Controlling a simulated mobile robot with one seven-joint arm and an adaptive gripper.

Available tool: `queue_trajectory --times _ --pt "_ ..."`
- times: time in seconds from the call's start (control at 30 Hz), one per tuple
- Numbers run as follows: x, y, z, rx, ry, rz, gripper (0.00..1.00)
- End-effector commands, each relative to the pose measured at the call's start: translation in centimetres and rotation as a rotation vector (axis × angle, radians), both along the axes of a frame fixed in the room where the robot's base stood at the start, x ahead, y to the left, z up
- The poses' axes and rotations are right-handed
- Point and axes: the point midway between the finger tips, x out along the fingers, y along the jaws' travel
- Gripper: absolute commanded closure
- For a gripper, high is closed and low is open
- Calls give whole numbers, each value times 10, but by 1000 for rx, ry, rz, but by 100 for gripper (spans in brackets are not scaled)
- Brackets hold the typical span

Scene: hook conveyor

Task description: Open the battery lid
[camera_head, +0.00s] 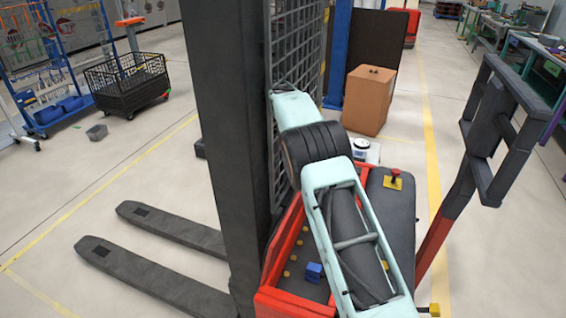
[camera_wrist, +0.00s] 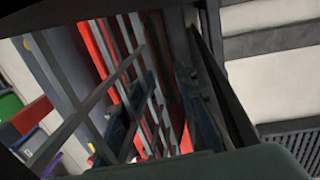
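A pallet stacker with a red body (camera_head: 283,262) stands in the middle of the head view. The arm's far end reaches up by the mast mesh, and my gripper cannot be made out there. The wrist view shows dark bars and a mesh (camera_wrist: 130,95) close up; I cannot pick out the fingertips among them. No contact shows.
The black mast (camera_head: 222,130) rises left of my arm, with the forks (camera_head: 165,232) low on the floor. A black and red tiller handle (camera_head: 490,135) stands at the right. A cardboard box (camera_head: 369,100) is behind. The floor at left is mostly clear.

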Motion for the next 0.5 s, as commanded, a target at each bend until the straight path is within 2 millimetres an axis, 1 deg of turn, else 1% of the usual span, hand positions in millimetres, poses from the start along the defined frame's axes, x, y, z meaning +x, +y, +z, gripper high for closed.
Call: queue_trajectory --times 0.03,0.13,0.3,0.5 --pt "2 2 11 1 -3 0 74" --pt "2 4 31 1 -4 -1 74" --pt "3 5 46 0 0 -1 74" --pt "2 6 56 0 1 -2 74"
